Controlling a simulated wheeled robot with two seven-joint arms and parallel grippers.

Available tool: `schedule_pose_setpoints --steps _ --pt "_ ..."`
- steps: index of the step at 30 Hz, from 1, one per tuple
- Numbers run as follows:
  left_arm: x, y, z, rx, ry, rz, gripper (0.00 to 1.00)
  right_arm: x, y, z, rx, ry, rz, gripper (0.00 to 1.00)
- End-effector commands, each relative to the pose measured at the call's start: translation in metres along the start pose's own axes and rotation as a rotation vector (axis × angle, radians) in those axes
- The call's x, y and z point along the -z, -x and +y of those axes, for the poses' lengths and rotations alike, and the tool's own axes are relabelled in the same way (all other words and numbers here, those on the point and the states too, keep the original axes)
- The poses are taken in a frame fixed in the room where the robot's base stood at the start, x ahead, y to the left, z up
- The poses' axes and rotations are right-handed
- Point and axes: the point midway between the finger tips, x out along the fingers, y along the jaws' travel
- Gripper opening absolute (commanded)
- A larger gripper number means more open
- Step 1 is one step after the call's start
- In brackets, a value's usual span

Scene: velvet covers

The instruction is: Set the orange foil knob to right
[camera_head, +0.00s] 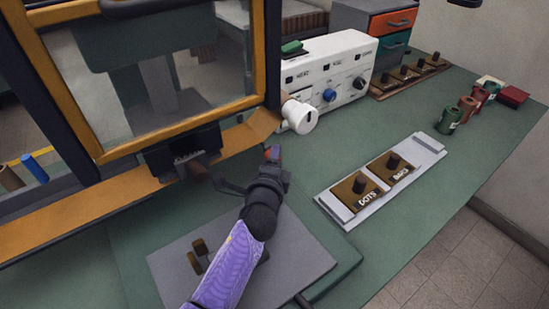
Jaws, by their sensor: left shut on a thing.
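The orange frame (255,128) stands at the left and holds a tilted clear pane. My right gripper is not in view.
A white box (327,74) with dials stands behind. A pale plate (425,147) with two black knobs marked DOTS and BARS lies to the right. A grey board (300,250) lies under my arm. Cans (450,120) stand at the far right. The green tabletop's front right is clear.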

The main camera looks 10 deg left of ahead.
Motion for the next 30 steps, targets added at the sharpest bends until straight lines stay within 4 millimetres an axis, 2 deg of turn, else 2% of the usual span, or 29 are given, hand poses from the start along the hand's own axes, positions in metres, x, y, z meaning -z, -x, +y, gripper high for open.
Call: schedule_pose_setpoints --steps 10,11,15,16,25,30 --pt "0.002 0.0 -0.001 0.003 0.001 0.005 0.0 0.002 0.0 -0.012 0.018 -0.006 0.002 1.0" --pt "0.002 0.0 -0.001 0.003 0.001 0.006 0.42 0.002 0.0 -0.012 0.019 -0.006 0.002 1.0" --pt "0.002 0.0 -0.001 0.002 0.001 0.004 0.72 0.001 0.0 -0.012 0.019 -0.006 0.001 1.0" --pt "0.002 0.0 -0.001 0.002 0.001 0.004 0.76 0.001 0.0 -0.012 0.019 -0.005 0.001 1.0" --pt "0.001 0.003 -0.001 0.001 0.0 0.003 0.76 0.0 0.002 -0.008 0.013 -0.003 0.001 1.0" --pt "0.001 0.034 -0.003 0.0 0.0 0.003 0.76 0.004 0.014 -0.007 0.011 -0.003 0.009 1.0"
